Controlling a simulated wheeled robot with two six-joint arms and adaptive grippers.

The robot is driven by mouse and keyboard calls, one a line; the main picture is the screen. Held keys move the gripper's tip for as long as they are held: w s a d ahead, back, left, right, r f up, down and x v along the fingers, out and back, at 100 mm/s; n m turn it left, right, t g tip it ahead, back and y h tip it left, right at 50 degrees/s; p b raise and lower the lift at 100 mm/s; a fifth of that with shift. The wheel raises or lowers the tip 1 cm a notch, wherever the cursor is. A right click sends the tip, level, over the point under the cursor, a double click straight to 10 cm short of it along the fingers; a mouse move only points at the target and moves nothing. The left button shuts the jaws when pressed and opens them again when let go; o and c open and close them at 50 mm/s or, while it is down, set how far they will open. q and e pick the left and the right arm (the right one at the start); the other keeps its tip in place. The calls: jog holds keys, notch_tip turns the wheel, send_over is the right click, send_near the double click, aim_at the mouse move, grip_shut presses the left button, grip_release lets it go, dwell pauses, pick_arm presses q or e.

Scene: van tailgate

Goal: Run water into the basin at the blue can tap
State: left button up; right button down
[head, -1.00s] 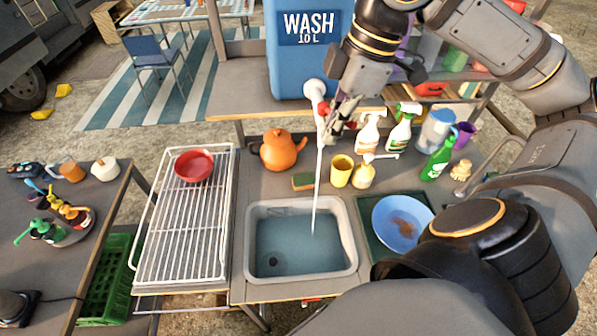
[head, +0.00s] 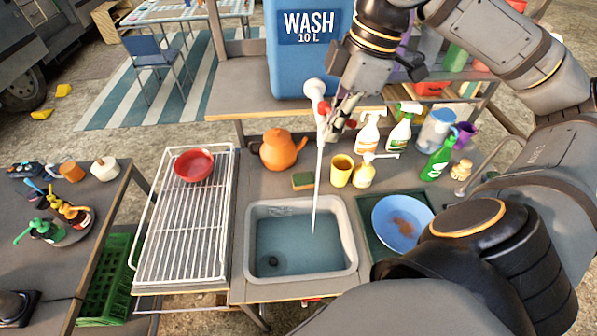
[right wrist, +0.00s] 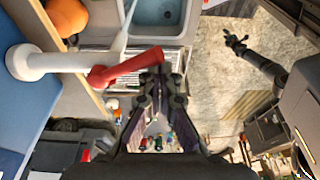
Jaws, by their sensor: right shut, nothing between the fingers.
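The blue can (head: 308,70), marked WASH 10 L, stands on a shelf behind the basin. Its white tap (head: 314,88) has a red lever (head: 323,107), also large in the right wrist view (right wrist: 125,70). A thin stream of water (head: 318,180) falls from the tap into the grey-rimmed basin (head: 352,245), which holds water. A dark round drain shows through it. My right gripper (head: 336,120) is shut and empty beside the lever; its fingertips (right wrist: 158,78) are at the lever's end, contact unclear. My left gripper (right wrist: 236,42) shows small in the right wrist view, away from the tap.
A white rack (head: 185,235) with a red bowl (head: 194,165) is left of the basin. A blue plate (head: 402,218) lies right.

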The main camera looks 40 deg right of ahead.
jog(key=shift+w+d+b, duration=0.7)
jog(key=shift+w+d, duration=0.6)
jog(key=shift+d, duration=1.05)
jog(key=a+p+v, duration=0.1)
jog(key=p+v, duration=0.4)
jog(key=shift+a+r, duration=0.25)
jog(key=shift+r, duration=0.3)
jog(key=shift+s, duration=0.1)
